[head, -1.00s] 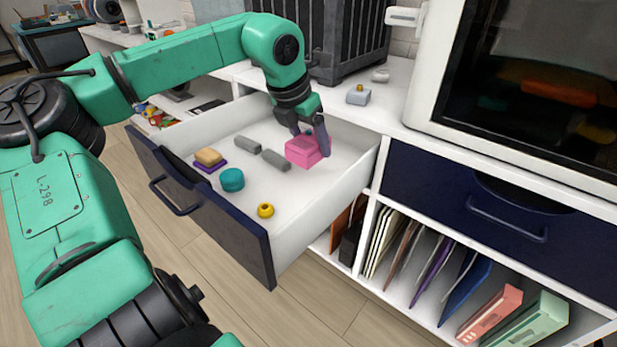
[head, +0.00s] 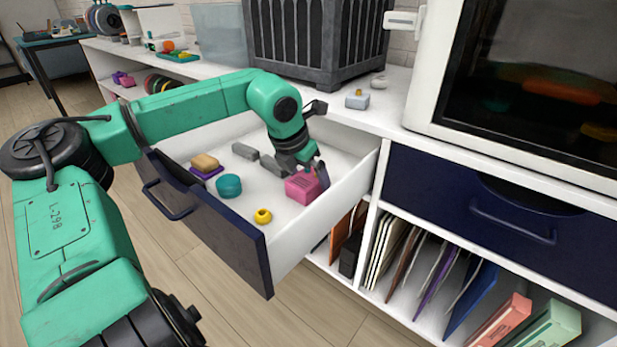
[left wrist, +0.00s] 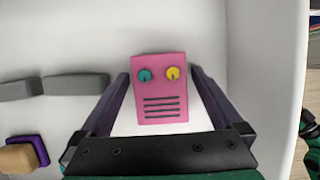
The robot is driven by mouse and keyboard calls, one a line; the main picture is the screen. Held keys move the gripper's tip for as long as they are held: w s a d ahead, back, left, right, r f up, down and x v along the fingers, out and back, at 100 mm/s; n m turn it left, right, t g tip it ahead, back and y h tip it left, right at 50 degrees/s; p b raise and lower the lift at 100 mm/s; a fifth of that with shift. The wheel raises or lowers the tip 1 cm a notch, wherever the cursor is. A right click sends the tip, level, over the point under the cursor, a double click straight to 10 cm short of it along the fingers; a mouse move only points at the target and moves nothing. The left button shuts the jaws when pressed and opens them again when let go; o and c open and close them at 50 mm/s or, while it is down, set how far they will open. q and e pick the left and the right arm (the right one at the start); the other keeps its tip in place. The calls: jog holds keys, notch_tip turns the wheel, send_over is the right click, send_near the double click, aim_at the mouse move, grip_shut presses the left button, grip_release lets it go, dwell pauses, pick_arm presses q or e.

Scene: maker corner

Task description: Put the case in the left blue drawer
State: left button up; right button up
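The case is a small pink box (head: 303,189) inside the open left blue drawer (head: 212,222). In the left wrist view the pink case (left wrist: 160,90) shows one teal knob, one yellow knob and dark slots. My left gripper (head: 312,177) points down into the drawer, with its fingertips on either side of the case. Whether the case touches the drawer floor is hard to tell. My right gripper is not in view.
The drawer also holds a teal cylinder (head: 228,186), a yellow ring (head: 263,216), grey bars (head: 272,165) and a tan block (head: 205,162) on a purple piece. The right blue drawer (head: 490,215) is shut. A dark crate (head: 318,45) stands on the counter behind.

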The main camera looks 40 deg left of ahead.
pick_arm(q)
jog(key=shift+r, duration=0.1)
jog(key=shift+r, duration=0.3)
jog(key=p+v, duration=0.2)
jog(key=v, duration=0.9)
jog(key=shift+s+r, duration=0.2)
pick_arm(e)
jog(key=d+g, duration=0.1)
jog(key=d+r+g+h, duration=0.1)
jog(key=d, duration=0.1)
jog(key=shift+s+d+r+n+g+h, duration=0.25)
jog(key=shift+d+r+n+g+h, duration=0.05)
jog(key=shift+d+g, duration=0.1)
